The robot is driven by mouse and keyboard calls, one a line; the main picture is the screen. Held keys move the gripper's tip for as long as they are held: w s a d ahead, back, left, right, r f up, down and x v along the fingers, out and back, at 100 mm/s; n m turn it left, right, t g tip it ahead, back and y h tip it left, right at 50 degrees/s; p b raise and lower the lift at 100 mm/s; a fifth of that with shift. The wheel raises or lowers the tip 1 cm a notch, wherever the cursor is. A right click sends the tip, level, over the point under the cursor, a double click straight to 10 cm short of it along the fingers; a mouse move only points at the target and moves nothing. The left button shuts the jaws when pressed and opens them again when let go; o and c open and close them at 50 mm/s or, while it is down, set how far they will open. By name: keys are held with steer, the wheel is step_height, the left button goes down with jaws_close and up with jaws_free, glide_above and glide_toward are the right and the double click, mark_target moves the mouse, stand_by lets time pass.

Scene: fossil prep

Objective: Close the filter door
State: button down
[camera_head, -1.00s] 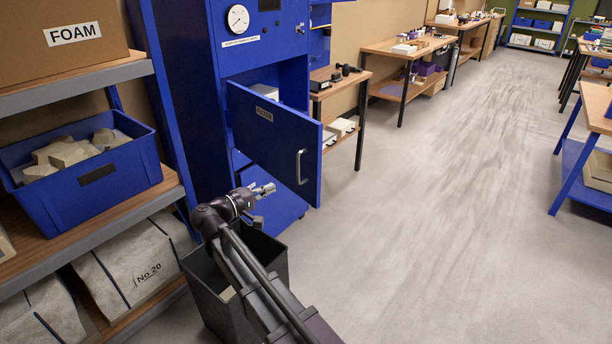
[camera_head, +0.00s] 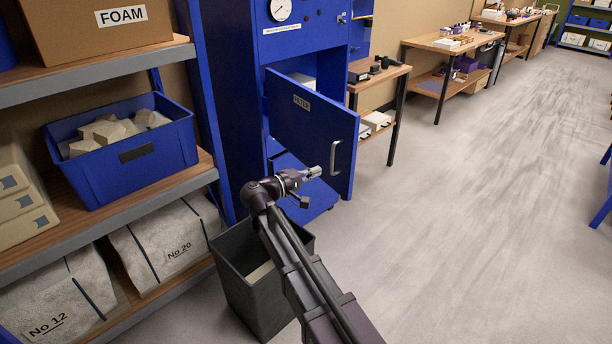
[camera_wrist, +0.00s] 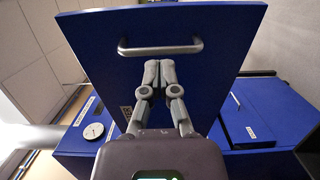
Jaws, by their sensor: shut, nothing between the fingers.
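The blue filter door (camera_head: 301,120) stands swung open from the blue cabinet (camera_head: 236,95), with a FILTER label near its top left and a silver bar handle (camera_head: 335,157) near its free edge. My gripper (camera_head: 314,172) is shut and empty, just in front of the door's lower part, left of the handle. In the wrist view the door (camera_wrist: 215,75) fills the middle, its handle (camera_wrist: 160,48) lies beyond the fingertips, and my gripper (camera_wrist: 159,64) has its fingers together. I cannot tell whether the fingertips touch the door.
A dark open bin (camera_head: 262,290) stands on the floor under my arm. A shelf with a blue crate (camera_head: 120,170) of pale blocks is at the left. Wooden workbenches (camera_head: 440,45) line the back wall.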

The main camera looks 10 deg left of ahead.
mark_target(346, 160)
steer(key=x, duration=0.9)
steer(key=shift+w+d, duration=0.15)
steer(key=shift+w, duration=0.15)
